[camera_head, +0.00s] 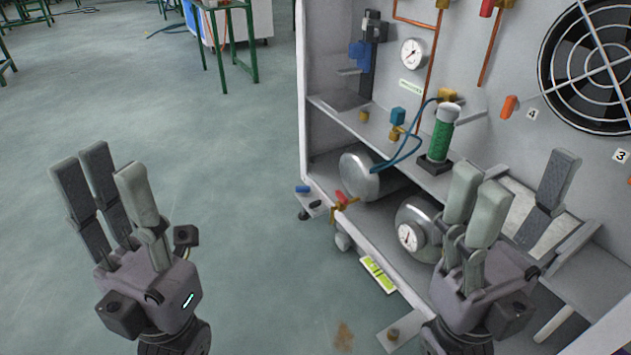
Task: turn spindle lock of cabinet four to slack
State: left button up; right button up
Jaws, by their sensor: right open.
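The cabinet (347,133) is a grey, open-fronted housing on the right side of the view. An orange handle (509,106) sits on its back panel beside a label marked 4 (532,114). It appears to be the spindle lock of number four. My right gripper (513,200) is open and empty, in front of the cabinet's lower shelf and below the orange handle. My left gripper (104,190) has its fingers spread apart, open and empty, above bare floor left of the cabinet. My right fingers hide part of the lower shelf.
A large fan (590,65) and a label marked 3 (620,155) are at the right. A green cylinder (441,135), a blue hose (408,150), a pressure gauge (413,53) and silver tanks (357,174) crowd the cabinet.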

aim_at(314, 206)
jog(key=z, duration=0.35)
jog(key=i+j+z, duration=0.1)
jog(key=z, duration=0.25)
jog(key=j+z, duration=0.15)
jog(key=z, duration=0.2)
jog(key=i+j+z, duration=0.2)
jog(key=j+z, duration=0.25)
jog(key=j, duration=0.55)
jog(key=j+z, duration=0.45)
jog(key=j, duration=1.7)
jog(key=i, duration=0.05)
